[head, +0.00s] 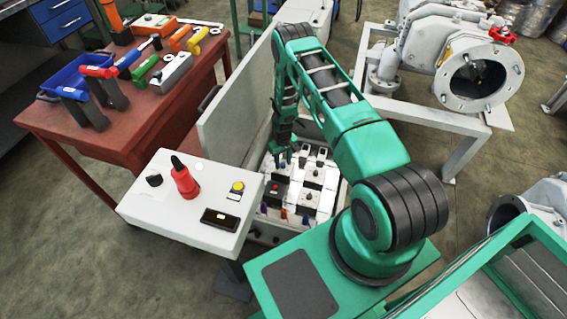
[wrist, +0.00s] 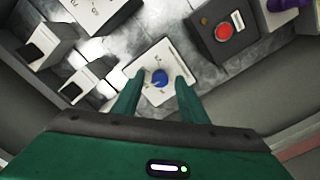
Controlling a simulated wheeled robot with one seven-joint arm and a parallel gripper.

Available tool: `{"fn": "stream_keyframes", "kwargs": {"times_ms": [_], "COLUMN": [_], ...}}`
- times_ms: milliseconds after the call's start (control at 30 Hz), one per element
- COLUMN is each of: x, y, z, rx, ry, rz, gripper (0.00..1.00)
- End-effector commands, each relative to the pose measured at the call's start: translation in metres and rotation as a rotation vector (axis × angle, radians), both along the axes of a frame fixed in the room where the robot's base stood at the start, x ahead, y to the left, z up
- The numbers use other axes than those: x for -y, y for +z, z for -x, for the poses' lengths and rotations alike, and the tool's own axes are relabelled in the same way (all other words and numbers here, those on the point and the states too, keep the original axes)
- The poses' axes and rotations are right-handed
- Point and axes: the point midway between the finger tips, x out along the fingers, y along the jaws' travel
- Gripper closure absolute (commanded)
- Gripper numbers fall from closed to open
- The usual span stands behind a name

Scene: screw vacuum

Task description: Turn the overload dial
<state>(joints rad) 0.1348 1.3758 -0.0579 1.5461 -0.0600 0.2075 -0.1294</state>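A blue round dial (wrist: 159,77) sits on a small white plate (wrist: 155,96) with dark markings in the wrist view. It is most likely the overload dial, but its label is too small to read. My gripper (wrist: 157,84) is open, with one green finger on each side of the dial. The fingers look apart from the dial; how far above the plate they are is hard to tell. In the head view my gripper (head: 281,155) points down into the open electrical cabinet (head: 251,228). The dial cannot be made out there.
A dark box with a red button (wrist: 224,31) is right of the dial in the wrist view. Grey and white modules (wrist: 45,48) stand to its left. A white control console (head: 200,210) and the raised cabinet door (head: 235,110) stand close to my arm.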

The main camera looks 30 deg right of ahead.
Motion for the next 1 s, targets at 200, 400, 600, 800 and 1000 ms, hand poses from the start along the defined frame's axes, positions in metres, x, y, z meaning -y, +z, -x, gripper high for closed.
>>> {"fn": "stream_keyframes", "kwargs": {"times_ms": [200,400,600,800,1000], "x": [0.000,0.000,0.000,0.000,0.000], "y": [0.028,0.065,0.092,0.103,0.104], "z": [-0.001,-0.002,-0.001,-0.001,-0.001], "rx": [0.002,0.001,0.000,-0.001,-0.001], "ry": [0.000,0.000,0.000,0.000,0.000], "rz": [0.000,0.000,0.000,0.000,0.000], "gripper": [0.61,0.61,0.61,0.61,0.61]}}
